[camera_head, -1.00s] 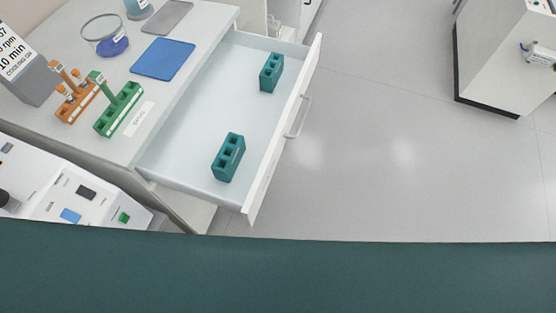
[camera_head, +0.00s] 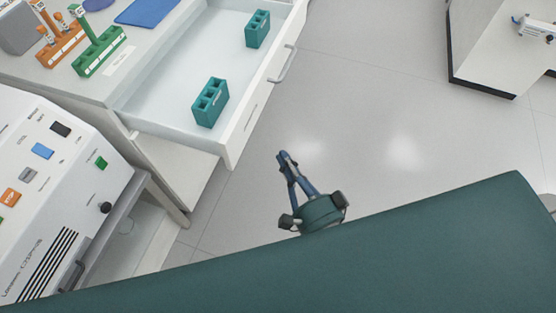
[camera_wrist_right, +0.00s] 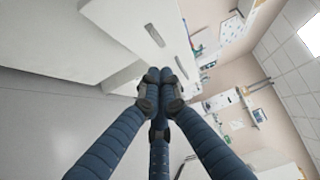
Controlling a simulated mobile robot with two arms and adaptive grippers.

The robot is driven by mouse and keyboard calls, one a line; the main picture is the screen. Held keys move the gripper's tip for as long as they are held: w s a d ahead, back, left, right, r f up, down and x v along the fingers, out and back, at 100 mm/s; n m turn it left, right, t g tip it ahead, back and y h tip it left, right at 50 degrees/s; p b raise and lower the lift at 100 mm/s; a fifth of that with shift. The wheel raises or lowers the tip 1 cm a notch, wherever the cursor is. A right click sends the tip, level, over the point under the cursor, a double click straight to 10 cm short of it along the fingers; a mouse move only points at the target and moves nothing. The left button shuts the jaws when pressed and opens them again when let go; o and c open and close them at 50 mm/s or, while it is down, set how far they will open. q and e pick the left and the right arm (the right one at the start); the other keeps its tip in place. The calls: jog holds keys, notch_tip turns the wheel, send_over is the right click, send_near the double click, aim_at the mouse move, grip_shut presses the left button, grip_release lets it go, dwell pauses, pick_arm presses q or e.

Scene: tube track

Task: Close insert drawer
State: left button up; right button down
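The white drawer (camera_head: 165,112) stands open from the bench in the head view. Its front panel (camera_head: 262,92) has a grey bar handle (camera_head: 283,66). Two teal inserts (camera_head: 210,103) (camera_head: 257,29) stand apart inside it. My right gripper (camera_head: 286,157) is below and right of the drawer's near front corner, apart from the panel and handle. Its blue fingers meet at the tips with nothing seen between them. In the right wrist view the fingertips (camera_wrist_right: 155,78) come together in front of a pale panel (camera_wrist_right: 140,25). My left gripper is not in view.
Orange (camera_head: 62,45) and green (camera_head: 98,50) tube racks and a blue mat (camera_head: 146,11) are on the bench. A white machine (camera_head: 50,170) stands at lower left. The floor right of the drawer is clear up to a white cabinet (camera_head: 492,55).

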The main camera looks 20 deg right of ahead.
send_near(250, 119)
jog(key=w+d, duration=0.2)
jog(key=w+a, duration=0.2)
jog(key=a, duration=0.1)
jog(key=shift+w, duration=0.3)
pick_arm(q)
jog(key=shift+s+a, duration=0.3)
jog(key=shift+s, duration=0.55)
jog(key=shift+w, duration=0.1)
